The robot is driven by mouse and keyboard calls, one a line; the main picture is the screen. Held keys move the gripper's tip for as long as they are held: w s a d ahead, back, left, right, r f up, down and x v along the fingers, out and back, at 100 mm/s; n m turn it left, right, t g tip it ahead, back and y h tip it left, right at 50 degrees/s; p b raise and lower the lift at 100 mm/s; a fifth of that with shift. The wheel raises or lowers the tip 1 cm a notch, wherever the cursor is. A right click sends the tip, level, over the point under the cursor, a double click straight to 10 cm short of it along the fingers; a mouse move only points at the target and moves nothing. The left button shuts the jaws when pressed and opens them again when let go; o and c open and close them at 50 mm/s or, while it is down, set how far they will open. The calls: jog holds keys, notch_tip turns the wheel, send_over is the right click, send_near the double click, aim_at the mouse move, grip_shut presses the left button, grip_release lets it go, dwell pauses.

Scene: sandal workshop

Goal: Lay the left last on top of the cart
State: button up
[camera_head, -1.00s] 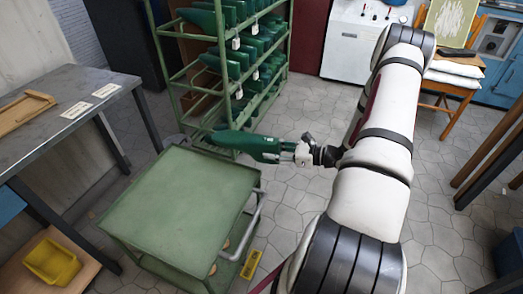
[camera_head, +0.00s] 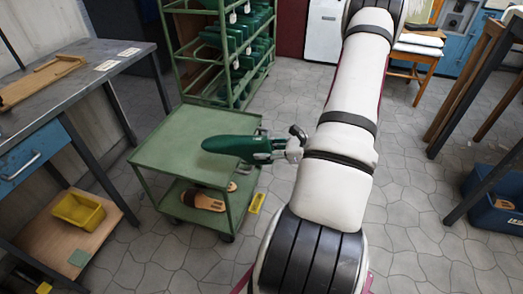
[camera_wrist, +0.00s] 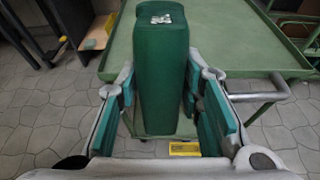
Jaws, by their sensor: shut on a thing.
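A dark green last (camera_head: 230,145) is held lengthwise in my gripper (camera_head: 268,148), toe pointing left in the head view. In the wrist view the last (camera_wrist: 162,80) stands out between the two finger pads of my gripper (camera_wrist: 162,95). The green cart (camera_head: 165,145) has a flat, bare top. In the head view the last overlaps the right part of that top. In the wrist view the cart top (camera_wrist: 235,42) lies beyond and beside the last. I cannot tell how high the last is above the cart.
The cart's lower shelf holds brown sandals (camera_head: 205,199). A green rack (camera_head: 215,50) of lasts stands behind the cart. A metal workbench (camera_head: 60,85) is at left, above a yellow bin (camera_head: 78,210). A blue crate (camera_head: 495,205) sits at right. Open tiled floor lies between.

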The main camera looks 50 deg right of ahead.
aim_at(239, 145)
jog(key=shift+w+a+b, duration=0.3)
jog(key=shift+w+a, duration=0.85)
jog(key=shift+w, duration=1.95)
jog(key=shift+w+a+b, duration=0.25)
jog(key=shift+w+a, duration=0.85)
jog(key=shift+w, duration=2.05)
jog(key=shift+w+a+b, duration=0.3)
jog(key=shift+w+a, duration=0.85)
jog(key=shift+w, duration=1.95)
jog(key=shift+f+b, duration=1.3)
jog(key=shift+f, duration=0.35)
jog(key=shift+f, duration=0.3)
jog(key=o, duration=1.3)
jog(key=shift+o, duration=0.2)
jog(key=shift+s+d, duration=0.1)
jog(key=shift+s, duration=0.05)
jog(key=v, duration=1.1)
jog(key=shift+s+d+r, duration=0.1)
jog(key=shift+s+r, duration=0.05)
jog(key=shift+s, duration=0.2)
